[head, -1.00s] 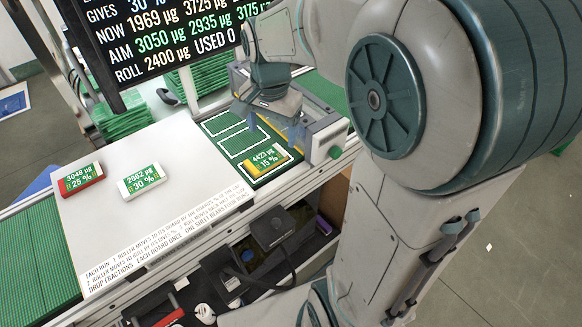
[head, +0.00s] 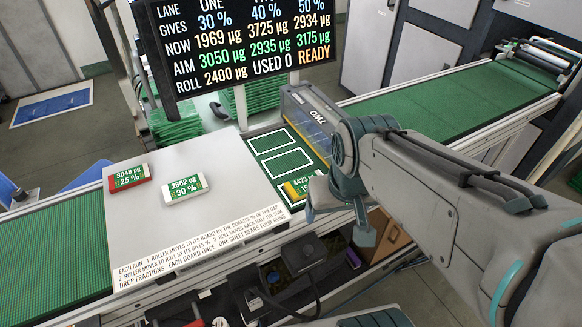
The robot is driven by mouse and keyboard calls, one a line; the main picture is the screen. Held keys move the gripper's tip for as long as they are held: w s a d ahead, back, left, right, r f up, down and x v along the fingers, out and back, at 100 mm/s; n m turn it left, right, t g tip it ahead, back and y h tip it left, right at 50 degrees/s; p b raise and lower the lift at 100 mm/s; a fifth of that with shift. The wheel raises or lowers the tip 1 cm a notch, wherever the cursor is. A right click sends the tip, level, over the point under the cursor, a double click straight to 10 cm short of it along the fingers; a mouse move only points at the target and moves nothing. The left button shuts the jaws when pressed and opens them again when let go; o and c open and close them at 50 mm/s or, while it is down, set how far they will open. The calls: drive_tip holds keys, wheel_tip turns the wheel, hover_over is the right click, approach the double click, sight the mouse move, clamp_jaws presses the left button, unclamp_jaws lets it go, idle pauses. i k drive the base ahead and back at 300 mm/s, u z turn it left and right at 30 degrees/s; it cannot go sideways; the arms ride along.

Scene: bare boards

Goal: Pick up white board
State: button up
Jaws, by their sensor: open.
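The white board (head: 184,188) lies flat on the pale sheet (head: 215,215), its green display reading 2662 µg and 30 %. The red board (head: 129,177), reading 3048 µg and 25 %, lies to its left. The yellow board (head: 296,188) sits in the nearest white-outlined slot of the green tray, partly hidden by my gripper. My gripper (head: 340,215) is right of the yellow board, clear of the white board, and open. Whether its fingers touch anything is hard to tell.
A dark screen (head: 240,45) with lane figures stands behind the sheet. The roller housing marked TWO (head: 312,117) stands behind the green tray (head: 270,145), which has empty slots. Green conveyor belts (head: 55,250) run left and far right. The sheet around the white board is clear.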

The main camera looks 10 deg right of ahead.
sight(190, 187)
drive_tip(key=z, duration=0.55)
drive_tip(key=k, duration=0.85)
drive_tip(key=u, duration=1.15)
drive_tip(key=i, duration=1)
